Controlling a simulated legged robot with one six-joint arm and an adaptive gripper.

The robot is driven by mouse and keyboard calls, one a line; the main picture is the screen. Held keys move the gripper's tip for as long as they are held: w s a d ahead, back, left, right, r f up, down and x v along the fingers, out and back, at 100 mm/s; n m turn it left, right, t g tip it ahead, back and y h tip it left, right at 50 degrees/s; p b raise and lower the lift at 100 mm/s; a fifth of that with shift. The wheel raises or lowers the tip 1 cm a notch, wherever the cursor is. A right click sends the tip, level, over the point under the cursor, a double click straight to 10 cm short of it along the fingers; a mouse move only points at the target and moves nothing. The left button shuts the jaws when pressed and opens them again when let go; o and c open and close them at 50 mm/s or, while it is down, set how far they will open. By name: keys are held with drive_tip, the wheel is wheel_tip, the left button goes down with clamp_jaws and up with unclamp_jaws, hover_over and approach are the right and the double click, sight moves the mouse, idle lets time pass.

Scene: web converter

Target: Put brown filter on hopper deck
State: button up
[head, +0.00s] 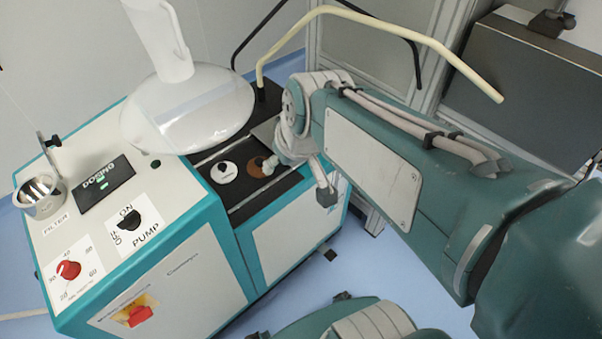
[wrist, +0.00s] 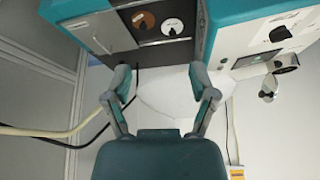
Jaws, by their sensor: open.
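The brown filter (head: 258,168) is a small round disc with a dark mark, lying on the black deck strip (head: 240,205) of the machine. In the head view my gripper partly covers it. The brown filter also shows whole in the wrist view (wrist: 143,20), beside a white disc (wrist: 172,27). My gripper (wrist: 159,80) is open and empty, its fingers wide apart in the wrist view. In the head view my gripper (head: 300,160) hangs over the right end of the deck. I cannot tell whether it touches anything.
A big white hopper dome (head: 190,115) stands behind the deck. A metal cup (head: 40,193), labelled FILTER, and a pump switch (head: 127,220) are on the left top. A cream tube (head: 400,35) arches behind my arm. A dark box (head: 530,90) stands at right.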

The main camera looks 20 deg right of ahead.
drive_tip(key=s+m+h, duration=0.1)
drive_tip(key=s, duration=0.6)
drive_tip(key=shift+s+d+r+m, duration=0.2)
drive_tip(key=shift+s+d+m, duration=0.15)
drive_tip(key=shift+s+m, duration=0.05)
